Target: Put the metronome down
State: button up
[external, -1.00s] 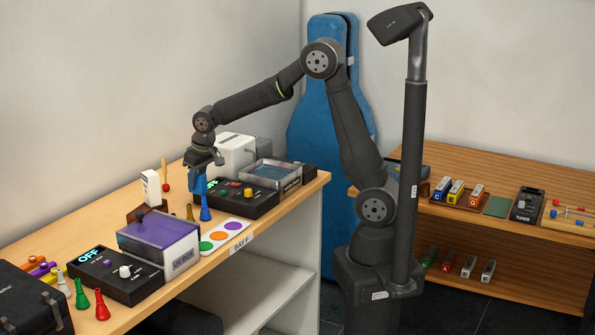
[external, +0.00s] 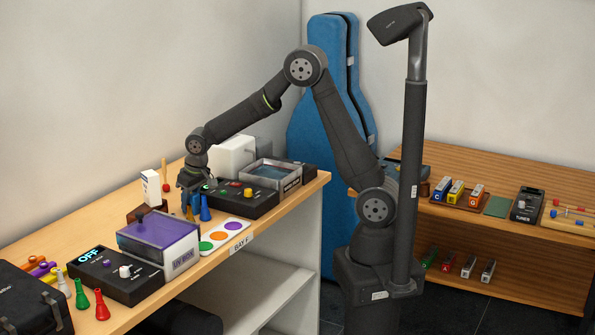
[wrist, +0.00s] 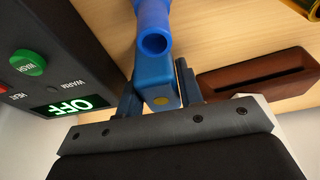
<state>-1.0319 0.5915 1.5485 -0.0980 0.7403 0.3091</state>
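My gripper (external: 189,192) is low over the bench. In the wrist view my gripper (wrist: 160,90) has its two fingers on either side of a blue block with a yellow dot, which I take to be the metronome (wrist: 159,88). The fingers look closed on its sides. Its lower part is hidden, so I cannot tell whether it touches the bench. A blue cone-shaped piece (external: 205,209) stands close beside the gripper; in the wrist view a blue tube with an open end (wrist: 152,25) shows right by the block.
A black control box (external: 240,200) reading OFF is close on one side, and a slotted brown wooden block (wrist: 258,73) on the other. A purple-lidded UV box (external: 158,240), a colour-dot card (external: 222,234) and a white carton (external: 150,187) stand nearby.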

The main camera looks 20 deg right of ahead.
jog(key=o, duration=0.3)
jog(key=shift+o, duration=0.5)
jog(key=v, duration=1.2)
jog(key=shift+r, duration=0.2)
